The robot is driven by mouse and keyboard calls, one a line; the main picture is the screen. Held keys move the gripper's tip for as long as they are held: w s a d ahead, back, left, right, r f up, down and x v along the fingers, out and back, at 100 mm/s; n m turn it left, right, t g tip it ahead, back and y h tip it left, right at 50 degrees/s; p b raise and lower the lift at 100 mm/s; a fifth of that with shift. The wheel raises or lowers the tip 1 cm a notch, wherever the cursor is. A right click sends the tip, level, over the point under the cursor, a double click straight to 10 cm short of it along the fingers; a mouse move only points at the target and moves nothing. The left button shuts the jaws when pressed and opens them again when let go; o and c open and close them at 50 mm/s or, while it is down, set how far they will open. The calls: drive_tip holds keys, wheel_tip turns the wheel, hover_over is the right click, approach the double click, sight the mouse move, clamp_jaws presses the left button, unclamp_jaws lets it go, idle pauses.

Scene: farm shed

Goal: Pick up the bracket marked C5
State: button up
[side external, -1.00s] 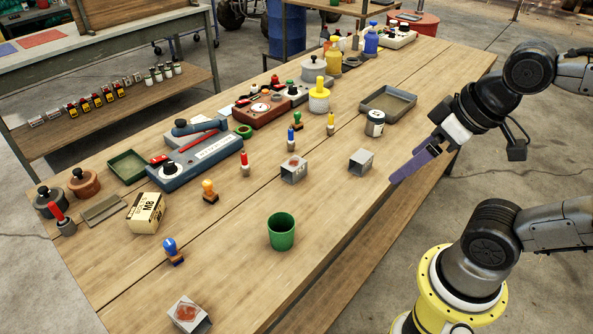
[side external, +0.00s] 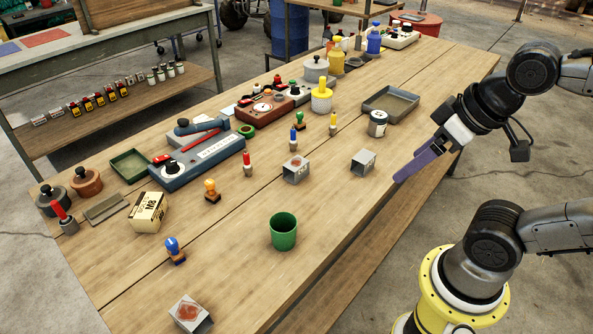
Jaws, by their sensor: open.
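Three small grey metal brackets stand on the wooden table. One bracket (side external: 364,162) is at the right, nearest my gripper. A second bracket (side external: 296,170) is near the middle, with a reddish patch on it. The third bracket (side external: 190,315) is at the near left edge, also with a reddish patch. I cannot read a C5 marking on any of them. My gripper (side external: 402,177) has purple fingers and is open and empty. It is at the table's right edge, to the right of the nearest bracket and apart from it.
A green cup (side external: 283,232) stands in the near middle. A grey jar (side external: 377,124) and a shallow tray (side external: 390,104) are behind the right bracket. Several stamps, a blue device (side external: 205,158) and a cream box (side external: 147,212) fill the left. The table's near right is clear.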

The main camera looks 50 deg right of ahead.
drive_tip(key=w+r+m+g, duration=0.1)
drive_tip(key=w+r+m, duration=0.3)
drive_tip(key=w+m, duration=0.3)
drive_tip(key=w+r+m+g, duration=0.1)
drive_tip(key=w+r+m, duration=0.3)
drive_tip(key=w+m, duration=0.3)
drive_tip(key=m+g, duration=0.4)
hover_over(296, 163)
wheel_tip(296, 163, down, 22)
drive_tip(key=shift+s+a+f, duration=0.1)
drive_tip(key=shift+a, duration=0.05)
drive_tip(key=shift+d+f, duration=0.2)
drive_tip(key=shift+f, duration=2.85)
clamp_jaws()
